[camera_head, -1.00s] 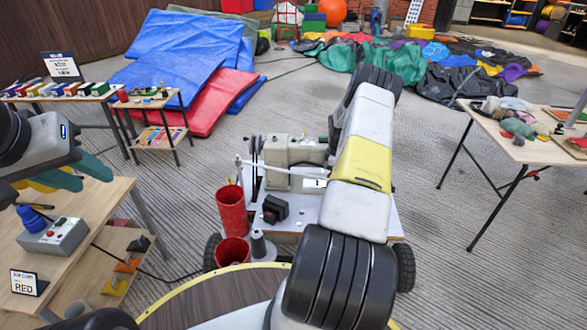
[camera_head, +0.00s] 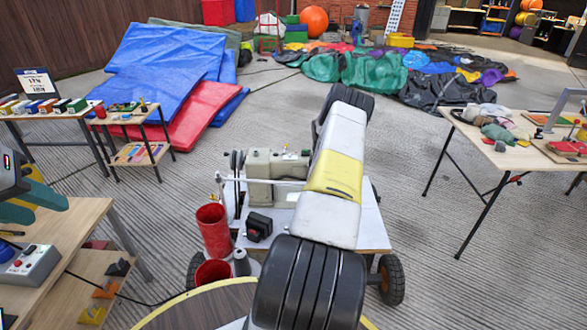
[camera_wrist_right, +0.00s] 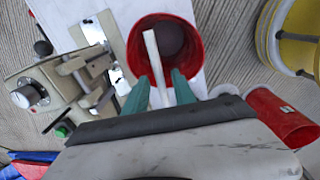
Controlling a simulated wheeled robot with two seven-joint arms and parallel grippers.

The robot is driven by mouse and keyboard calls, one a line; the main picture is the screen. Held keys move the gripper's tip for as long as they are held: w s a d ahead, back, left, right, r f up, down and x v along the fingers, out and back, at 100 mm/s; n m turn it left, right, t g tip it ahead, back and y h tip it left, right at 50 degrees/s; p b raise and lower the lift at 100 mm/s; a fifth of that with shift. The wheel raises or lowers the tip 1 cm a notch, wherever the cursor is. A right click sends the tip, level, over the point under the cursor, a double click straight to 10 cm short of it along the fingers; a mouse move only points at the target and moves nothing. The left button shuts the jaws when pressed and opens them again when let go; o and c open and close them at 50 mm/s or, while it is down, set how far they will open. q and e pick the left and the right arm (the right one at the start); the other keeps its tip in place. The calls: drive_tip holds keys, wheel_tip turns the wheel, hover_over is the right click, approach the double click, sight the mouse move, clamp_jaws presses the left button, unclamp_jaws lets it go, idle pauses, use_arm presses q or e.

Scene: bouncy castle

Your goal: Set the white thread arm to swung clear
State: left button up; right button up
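The white thread arm (camera_head: 262,181) is a thin pale bar beside the cream sewing machine (camera_head: 272,170) on a white wheeled cart. In the right wrist view the white thread arm (camera_wrist_right: 155,62) reaches over a red cup (camera_wrist_right: 160,40). My right gripper (camera_wrist_right: 161,76) has its teal fingers apart, one on each side of the bar, with gaps visible; contact cannot be made out. In the head view my right arm hides that gripper. My left gripper (camera_head: 52,212) is open and empty above the wooden stand at the left, away from the machine.
Red cups (camera_head: 213,229) and a dark spool (camera_head: 241,262) stand by the cart's left front. A control box (camera_head: 28,264) sits on the left wooden stand (camera_head: 85,225). A table (camera_head: 510,150) with cloths stands right.

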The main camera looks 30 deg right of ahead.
drive_tip(key=shift+r, duration=0.15)
wheel_tip(320, 180, up, 8)
drive_tip(key=shift+s+a+f, duration=0.2)
drive_tip(key=shift+f, duration=0.05)
idle(0.3)
idle(0.3)
